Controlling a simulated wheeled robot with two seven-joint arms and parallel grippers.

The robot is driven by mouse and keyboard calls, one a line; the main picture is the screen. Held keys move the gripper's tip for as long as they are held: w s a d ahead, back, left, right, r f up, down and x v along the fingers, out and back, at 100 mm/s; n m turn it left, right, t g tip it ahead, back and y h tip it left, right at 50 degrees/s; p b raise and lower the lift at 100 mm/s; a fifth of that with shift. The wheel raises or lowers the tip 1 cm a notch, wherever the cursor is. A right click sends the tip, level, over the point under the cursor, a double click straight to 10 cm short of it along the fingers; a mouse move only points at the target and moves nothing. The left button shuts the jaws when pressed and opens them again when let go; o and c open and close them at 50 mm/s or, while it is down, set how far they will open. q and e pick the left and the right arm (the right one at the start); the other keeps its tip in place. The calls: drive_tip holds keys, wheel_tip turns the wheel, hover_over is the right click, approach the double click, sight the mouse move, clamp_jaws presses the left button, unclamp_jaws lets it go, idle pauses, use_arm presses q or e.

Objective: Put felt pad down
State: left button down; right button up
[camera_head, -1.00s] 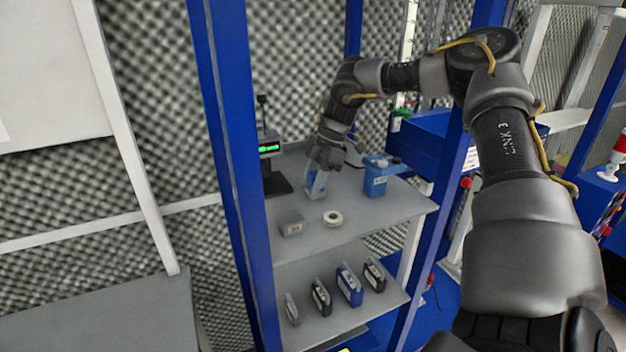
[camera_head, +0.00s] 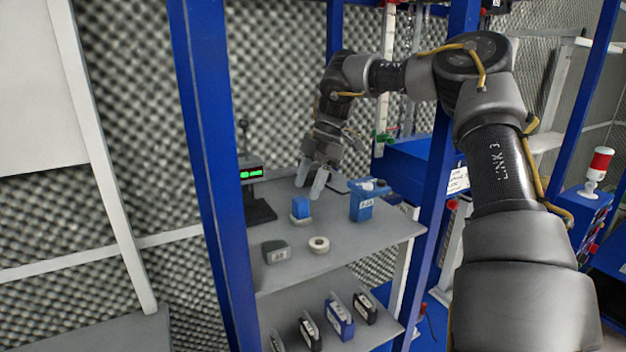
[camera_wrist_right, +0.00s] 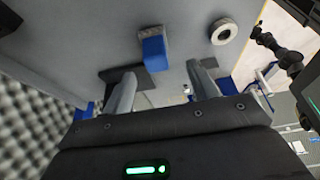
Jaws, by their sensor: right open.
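The felt pad (camera_head: 300,208), a small blue block on a pale grey base, stands on the grey upper shelf (camera_head: 345,262). It also shows in the right wrist view (camera_wrist_right: 153,53), beyond the fingertips and between their lines. My right gripper (camera_head: 311,187) is open and empty, above and slightly right of the pad, with a gap to it. Its two grey fingers stand apart in the right wrist view (camera_wrist_right: 162,85). My left gripper is in neither view.
A tape roll (camera_head: 319,245) and a grey labelled box (camera_head: 276,251) lie in front of the pad. A blue container (camera_head: 362,203) stands right, a device with a green display (camera_head: 252,174) left. Blue posts (camera_head: 215,170) frame the shelf. Several upright cases fill the lower shelf.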

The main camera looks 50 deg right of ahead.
drive_tip(key=shift+v, duration=1.65)
drive_tip(key=shift+a+f, duration=0.1)
